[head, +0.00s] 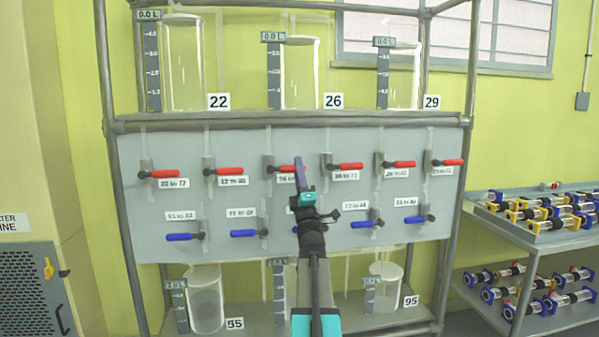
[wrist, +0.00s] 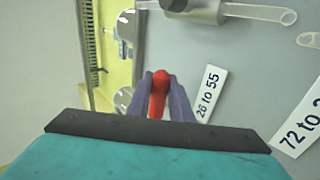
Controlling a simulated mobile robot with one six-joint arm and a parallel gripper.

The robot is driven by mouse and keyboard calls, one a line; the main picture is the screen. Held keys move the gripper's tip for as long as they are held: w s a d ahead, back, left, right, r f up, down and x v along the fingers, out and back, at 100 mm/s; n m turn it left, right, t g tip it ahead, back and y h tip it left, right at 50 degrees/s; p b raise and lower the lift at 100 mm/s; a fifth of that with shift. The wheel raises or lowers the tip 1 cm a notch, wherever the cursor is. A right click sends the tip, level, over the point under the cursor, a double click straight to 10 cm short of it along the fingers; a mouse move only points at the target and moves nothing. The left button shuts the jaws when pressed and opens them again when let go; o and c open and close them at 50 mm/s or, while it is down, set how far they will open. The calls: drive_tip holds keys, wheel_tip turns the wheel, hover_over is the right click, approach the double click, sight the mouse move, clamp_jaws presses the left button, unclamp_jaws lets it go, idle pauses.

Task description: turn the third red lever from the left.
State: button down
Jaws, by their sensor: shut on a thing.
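The third red lever from the left (head: 284,168) sits on the grey panel, pointing right from its valve, roughly level. My gripper (head: 299,163) reaches up in front of the panel and covers this lever's free end. In the wrist view, the red lever (wrist: 158,95) lies between the two purple fingers of my gripper (wrist: 161,80), which are shut on it. A label beside it (wrist: 208,95) reads "26 to 55". In the head view my gripper partly hides this label and the blue lever below.
Other red levers, such as the second (head: 229,171) and fourth (head: 347,166), stand close on both sides. Blue levers (head: 243,233) line the row below. Glass vessels (head: 183,65) stand on the upper shelf. A cart (head: 525,240) with parts is at the right.

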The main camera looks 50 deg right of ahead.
drive_tip(key=shift+w+a, duration=0.15)
drive_tip(key=shift+a, duration=0.1)
drive_tip(key=c, duration=1.7)
unclamp_jaws()
drive_tip(key=shift+o, duration=0.6)
drive_tip(key=shift+d, duration=0.1)
drive_tip(key=shift+f, duration=0.1)
drive_tip(key=v, duration=1.3)
drive_tip(key=shift+s+f, duration=0.15)
drive_tip(key=shift+s, duration=0.2)
